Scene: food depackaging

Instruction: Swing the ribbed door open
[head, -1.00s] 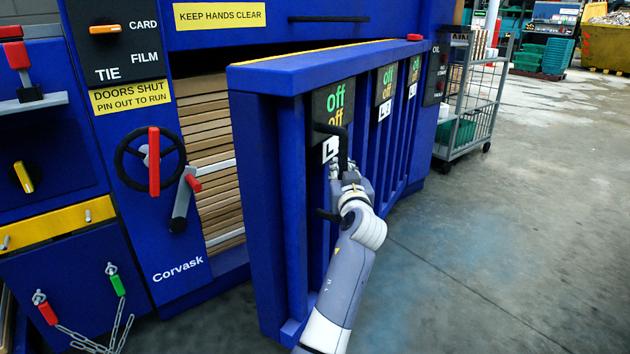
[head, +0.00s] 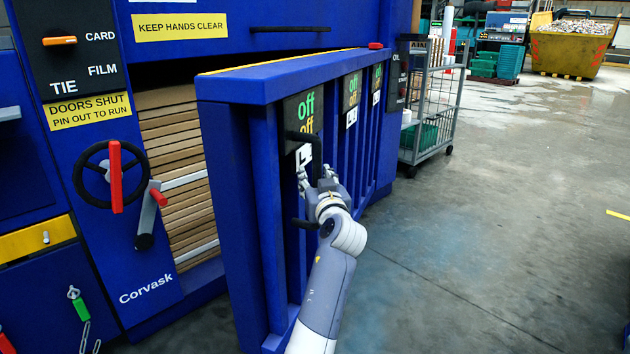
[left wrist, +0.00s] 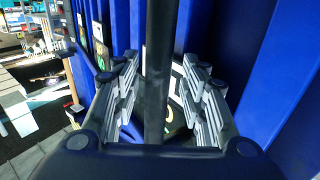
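The blue ribbed door (head: 232,180) stands partly swung out from the machine, with stacked brown layers showing in the opening behind it. A black bar handle (head: 318,150) is on its ribbed face, beside the "off" labels. It also shows in the left wrist view as a dark upright bar (left wrist: 158,70). My left gripper (head: 315,178) is at this handle. In the left wrist view the fingers (left wrist: 157,95) are spread on both sides of the bar, with gaps, so the gripper is open around it, not clamped. My right gripper is out of view.
The blue machine has a hand wheel (head: 112,176) and a grey lever (head: 150,215) left of the opening. A wire cart (head: 432,110) stands beyond the door's far end. The concrete floor to the right is clear, with a yellow skip (head: 570,50) far back.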

